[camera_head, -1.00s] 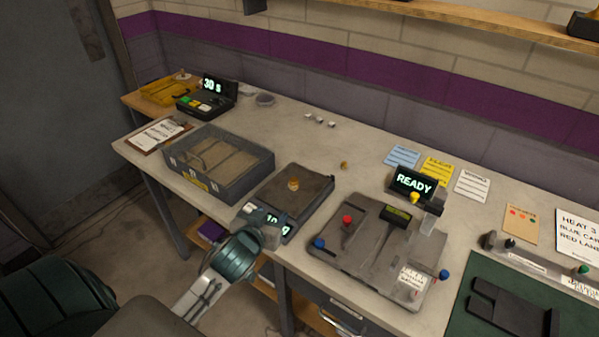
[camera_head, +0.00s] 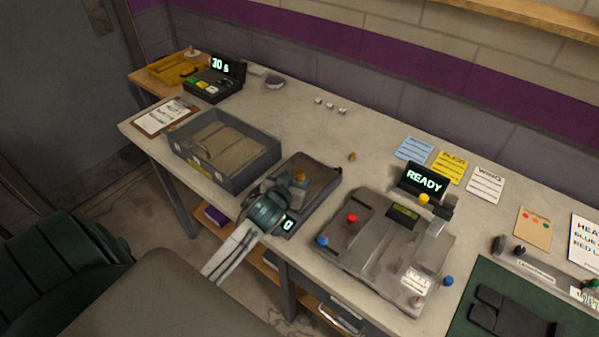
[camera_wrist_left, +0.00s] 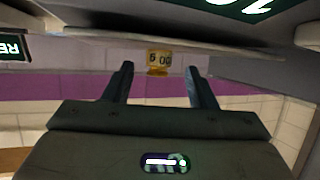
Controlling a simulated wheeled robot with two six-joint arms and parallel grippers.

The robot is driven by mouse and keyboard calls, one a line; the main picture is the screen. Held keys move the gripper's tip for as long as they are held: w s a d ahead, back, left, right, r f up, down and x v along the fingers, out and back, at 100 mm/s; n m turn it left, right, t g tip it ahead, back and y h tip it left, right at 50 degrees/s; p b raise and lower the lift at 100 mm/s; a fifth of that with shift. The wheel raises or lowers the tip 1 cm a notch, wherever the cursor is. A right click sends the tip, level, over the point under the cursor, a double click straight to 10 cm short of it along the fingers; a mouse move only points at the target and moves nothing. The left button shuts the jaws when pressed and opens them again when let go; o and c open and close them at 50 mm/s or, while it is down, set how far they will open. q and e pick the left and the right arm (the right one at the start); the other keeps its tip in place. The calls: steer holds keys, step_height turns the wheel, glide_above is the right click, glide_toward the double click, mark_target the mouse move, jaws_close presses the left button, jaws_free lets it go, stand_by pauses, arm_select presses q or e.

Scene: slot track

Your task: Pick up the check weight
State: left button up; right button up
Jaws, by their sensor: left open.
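The check weight (camera_head: 299,174) is a small brass-yellow piece standing on the dark top of a scale (camera_head: 322,178). My left gripper (camera_head: 297,186) is over the near part of the scale, close to the weight, and hides part of the scale. In the left wrist view, which is upside down, the weight (camera_wrist_left: 158,60) shows in the gap between the two open, empty fingers (camera_wrist_left: 160,72). It appears just at or beyond the fingertips; I cannot tell if they are around it. My right gripper is not in view.
A grey open bin (camera_head: 222,175) stands left of the scale, and a grey device (camera_head: 385,250) with coloured knobs and a READY display (camera_head: 424,180) stands right.

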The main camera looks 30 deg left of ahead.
mark_target(297, 177)
arm_select(q)
steer(key=shift+p+x, duration=0.3)
steer(key=shift+x, duration=0.8)
steer(key=shift+w, duration=0.35)
steer(key=c, duration=1.1)
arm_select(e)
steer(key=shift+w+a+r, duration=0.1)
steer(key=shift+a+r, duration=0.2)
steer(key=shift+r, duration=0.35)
